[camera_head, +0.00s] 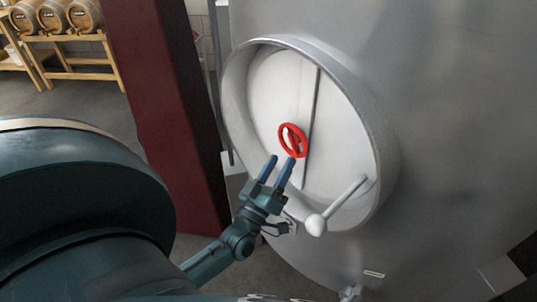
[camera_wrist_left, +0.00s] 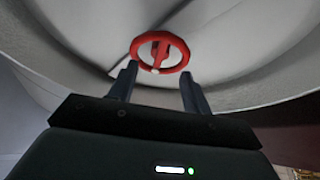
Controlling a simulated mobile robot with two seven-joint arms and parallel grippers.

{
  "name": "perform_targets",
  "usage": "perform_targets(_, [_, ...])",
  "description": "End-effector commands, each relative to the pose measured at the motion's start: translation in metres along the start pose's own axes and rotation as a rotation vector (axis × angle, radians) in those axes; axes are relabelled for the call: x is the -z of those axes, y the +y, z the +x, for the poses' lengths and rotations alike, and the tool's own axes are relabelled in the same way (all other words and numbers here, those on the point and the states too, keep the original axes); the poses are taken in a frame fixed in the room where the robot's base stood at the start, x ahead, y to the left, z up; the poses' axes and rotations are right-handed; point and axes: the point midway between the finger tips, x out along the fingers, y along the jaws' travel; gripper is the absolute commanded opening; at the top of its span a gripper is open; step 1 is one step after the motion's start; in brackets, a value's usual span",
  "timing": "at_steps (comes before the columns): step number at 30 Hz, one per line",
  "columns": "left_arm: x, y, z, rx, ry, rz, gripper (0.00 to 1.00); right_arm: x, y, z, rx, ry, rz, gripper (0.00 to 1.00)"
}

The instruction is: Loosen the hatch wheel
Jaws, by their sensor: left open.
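The red hatch wheel (camera_head: 293,140) sits at the middle of the round, pale hatch door (camera_head: 268,95) on the steel tank. My left gripper (camera_head: 279,160) is open and empty, with its two blue fingers pointing up toward the wheel from just below it. In the left wrist view the wheel (camera_wrist_left: 177,43) lies ahead of the fingertips (camera_wrist_left: 158,77), above the gap between them. The fingers do not appear to be around the rim; whether they touch it I cannot tell. My right gripper does not show.
A handle with a white ball (camera_head: 316,225) sticks out at the hatch's lower right. The hatch collar (camera_head: 375,125) rings the door. A dark red column (camera_head: 160,110) stands left of the tank. Barrels (camera_head: 52,16) rest on a wooden rack at the back left.

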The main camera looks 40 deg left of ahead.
Motion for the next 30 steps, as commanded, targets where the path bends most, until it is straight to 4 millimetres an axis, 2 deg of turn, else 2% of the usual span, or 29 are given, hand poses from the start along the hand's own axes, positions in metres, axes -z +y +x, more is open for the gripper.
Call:
perform_targets(1, [-0.002, -0.002, -0.014, 0.002, -0.003, 0.000, 0.49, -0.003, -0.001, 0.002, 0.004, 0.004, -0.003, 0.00])
perform_targets(3, [-0.002, -0.001, -0.027, 0.001, -0.003, 0.000, 0.49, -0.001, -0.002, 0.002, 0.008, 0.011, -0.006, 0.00])
perform_targets(10, [-0.001, 0.000, -0.054, 0.000, 0.000, -0.002, 0.49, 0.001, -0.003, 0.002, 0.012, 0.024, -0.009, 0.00])
perform_targets(30, [-0.001, 0.001, -0.058, -0.001, -0.005, 0.001, 0.49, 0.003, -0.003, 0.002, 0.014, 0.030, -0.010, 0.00])
